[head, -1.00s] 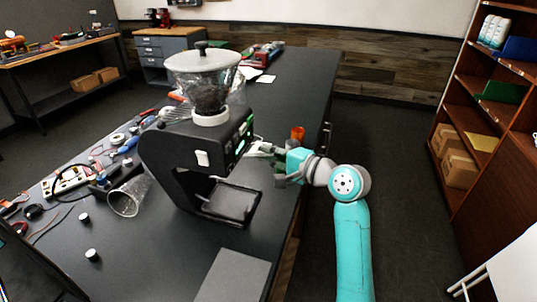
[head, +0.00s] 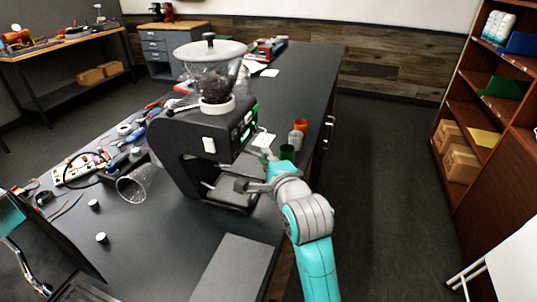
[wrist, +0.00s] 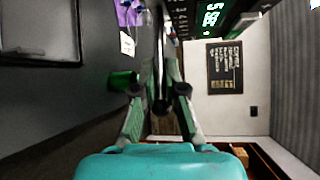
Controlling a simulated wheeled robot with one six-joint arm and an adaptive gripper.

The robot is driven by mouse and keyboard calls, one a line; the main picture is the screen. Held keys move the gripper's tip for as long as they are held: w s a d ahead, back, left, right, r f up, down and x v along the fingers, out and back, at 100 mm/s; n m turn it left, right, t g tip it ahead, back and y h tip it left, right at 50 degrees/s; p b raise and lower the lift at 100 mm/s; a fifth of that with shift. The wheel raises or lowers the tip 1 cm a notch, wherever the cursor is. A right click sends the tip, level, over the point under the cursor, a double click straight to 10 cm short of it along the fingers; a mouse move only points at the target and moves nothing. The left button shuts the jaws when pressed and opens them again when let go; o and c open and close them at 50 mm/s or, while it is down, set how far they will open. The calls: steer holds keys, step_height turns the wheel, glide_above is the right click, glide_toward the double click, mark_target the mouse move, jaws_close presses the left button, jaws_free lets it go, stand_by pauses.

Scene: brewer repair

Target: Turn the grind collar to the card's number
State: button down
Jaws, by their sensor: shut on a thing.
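The black brewer (head: 180,150) stands on the dark bench with a clear hopper of beans (head: 212,78) on top. The pale grind collar (head: 217,105) rings the hopper's base; its marks are too small to read. My gripper (head: 252,178) is at the brewer's front, well below the collar and above the drip tray (head: 228,200). In the wrist view my gripper (wrist: 161,85) is shut on a slender dark handle-like part (wrist: 160,100). A lit green display (wrist: 210,15) shows there, its digits sideways and unclear. A white card (head: 263,140) lies beyond the brewer.
A green cup (head: 287,153), a clear cup (head: 295,139) and an orange cup (head: 301,125) stand close behind my gripper. A glass (head: 131,187) and tools lie left of the brewer. A flat grey slab (head: 232,268) lies in front.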

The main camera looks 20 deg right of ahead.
steer(key=shift+s+f+m+h, duration=0.2)
steer(key=shift+s+m+h, duration=0.15)
steer(key=shift+h, duration=0.25)
steer(key=shift+f, duration=0.1)
steer(key=c, duration=1.2)
jaws_free()
steer(key=shift+d, duration=0.1)
steer(key=shift+r, duration=0.2)
steer(key=shift+s+a+r, duration=0.1)
steer(key=shift+s+r, duration=0.05)
steer(key=shift+s, duration=1.1)
steer(key=shift+s+a+r, duration=0.1)
steer(key=shift+s+r, duration=0.05)
steer(key=shift+s, duration=1.1)
steer(key=shift+s+a+r, duration=0.1)
steer(key=shift+s+r, duration=0.05)
steer(key=shift+s, duration=1.1)
